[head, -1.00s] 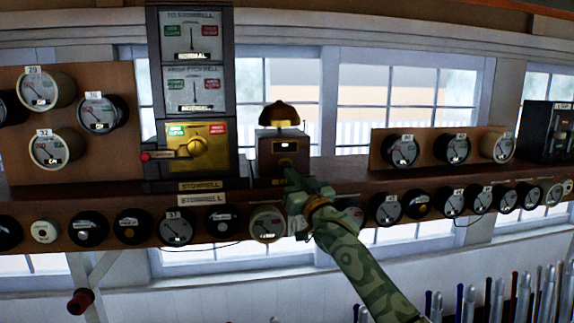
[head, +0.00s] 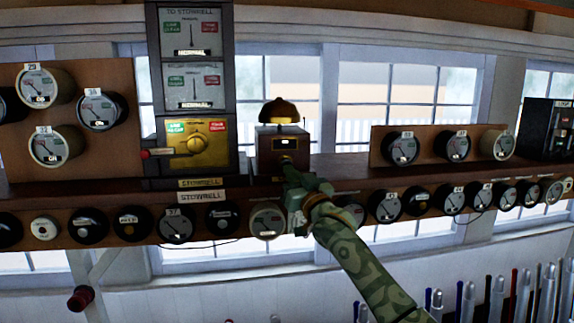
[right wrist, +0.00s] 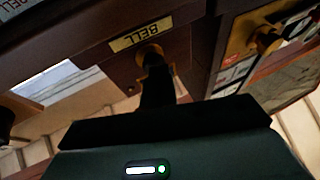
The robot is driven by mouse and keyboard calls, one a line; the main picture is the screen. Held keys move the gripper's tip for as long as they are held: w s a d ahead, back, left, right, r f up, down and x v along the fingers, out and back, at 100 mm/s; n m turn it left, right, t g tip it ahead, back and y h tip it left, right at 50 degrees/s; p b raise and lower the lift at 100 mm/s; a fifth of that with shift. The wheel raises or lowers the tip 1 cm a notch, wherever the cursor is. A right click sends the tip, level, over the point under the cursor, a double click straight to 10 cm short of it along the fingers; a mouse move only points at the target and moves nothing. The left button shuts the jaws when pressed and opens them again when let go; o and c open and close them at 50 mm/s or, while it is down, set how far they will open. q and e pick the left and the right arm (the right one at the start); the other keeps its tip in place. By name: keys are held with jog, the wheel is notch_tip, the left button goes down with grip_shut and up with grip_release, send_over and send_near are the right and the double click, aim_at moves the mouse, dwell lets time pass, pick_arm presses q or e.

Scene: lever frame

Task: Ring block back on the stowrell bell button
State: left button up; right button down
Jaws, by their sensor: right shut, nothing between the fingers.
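The Stowrell block bell is a brown wooden box (head: 270,152) with a brass dome (head: 278,112) on top, standing on the shelf. Its button (right wrist: 150,54) is a small brass knob below a brass plate reading BELL (right wrist: 135,38) in the right wrist view. My right gripper (head: 287,168) is shut and empty, its tips right at the lower front of the box. In the right wrist view the dark fingers (right wrist: 156,82) reach up to the button and partly cover it. Whether they touch it is hard to tell. My left gripper is not in view.
The Stowrell block instrument (head: 192,90) stands just left of the bell, with a brass knob (head: 196,143) low on its front. The shelf (head: 345,166) carries a row of round dials along its front edge. Lever tops (head: 500,295) rise at the lower right.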

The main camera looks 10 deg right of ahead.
jog(key=shift+s+r+p, duration=0.1)
jog(key=shift+s+p, duration=0.25)
jog(key=shift+s, duration=0.15)
jog(key=shift+w, duration=0.25)
jog(key=shift+s+p, duration=0.15)
jog(key=shift+p, duration=0.25)
jog(key=shift+s, duration=0.15)
dwell(0.4)
